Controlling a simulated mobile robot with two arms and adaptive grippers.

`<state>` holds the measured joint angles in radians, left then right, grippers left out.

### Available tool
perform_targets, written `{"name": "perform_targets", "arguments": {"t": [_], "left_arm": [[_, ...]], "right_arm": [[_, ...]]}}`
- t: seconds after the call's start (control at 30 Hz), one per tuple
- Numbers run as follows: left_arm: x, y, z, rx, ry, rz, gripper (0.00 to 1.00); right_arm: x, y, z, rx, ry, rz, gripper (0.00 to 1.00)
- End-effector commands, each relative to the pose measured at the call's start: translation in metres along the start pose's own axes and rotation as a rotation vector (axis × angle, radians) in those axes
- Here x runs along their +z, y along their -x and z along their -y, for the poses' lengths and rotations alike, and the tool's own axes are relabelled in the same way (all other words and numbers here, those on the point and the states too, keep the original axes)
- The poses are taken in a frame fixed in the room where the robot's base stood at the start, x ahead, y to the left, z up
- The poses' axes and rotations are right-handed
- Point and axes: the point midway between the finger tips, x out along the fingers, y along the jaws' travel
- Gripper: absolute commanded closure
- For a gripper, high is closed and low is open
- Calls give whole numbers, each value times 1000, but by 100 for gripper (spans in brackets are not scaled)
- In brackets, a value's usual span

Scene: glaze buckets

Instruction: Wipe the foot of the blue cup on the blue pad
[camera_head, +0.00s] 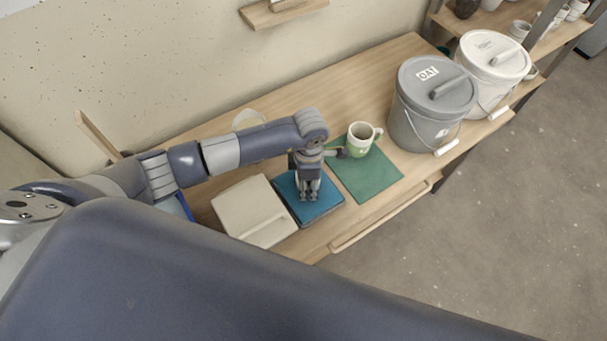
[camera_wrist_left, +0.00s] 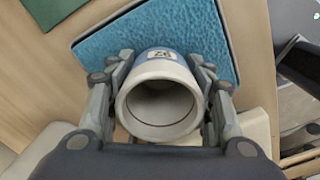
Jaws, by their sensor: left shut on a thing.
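My left gripper (camera_head: 309,194) is over the blue pad (camera_head: 325,205) in the head view. In the left wrist view my left gripper (camera_wrist_left: 160,95) is shut around a cup with a pale rim and a blue outside, the blue cup (camera_wrist_left: 161,66). Its open mouth faces the wrist camera, and a small label with a number shows on its side. The blue pad (camera_wrist_left: 105,50) lies beyond the cup in that view. Whether the cup's foot touches the pad is hidden. In the head view the gripper hides the cup. My right gripper is not in view.
A green cup (camera_head: 359,138) stands on a green mat (camera_head: 372,180) right of the pad. A cream lidded box (camera_head: 250,205) lies left of it. A grey bucket (camera_head: 420,125) and a white bucket (camera_head: 490,75) stand at the right. The table's front edge is close.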

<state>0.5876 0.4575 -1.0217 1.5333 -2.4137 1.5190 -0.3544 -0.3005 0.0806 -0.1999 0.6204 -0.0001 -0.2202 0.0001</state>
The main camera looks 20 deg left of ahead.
Motion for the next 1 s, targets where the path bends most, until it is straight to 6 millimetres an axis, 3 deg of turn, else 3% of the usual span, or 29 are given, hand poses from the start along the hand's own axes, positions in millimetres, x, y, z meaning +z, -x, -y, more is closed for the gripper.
{"name": "perform_targets", "arguments": {"t": [0.53,1.0], "left_arm": [[18,1,30,1,0,1,81],[2,-2,2,3,3,-1,81]], "right_arm": [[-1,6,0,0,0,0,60],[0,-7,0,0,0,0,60]]}}
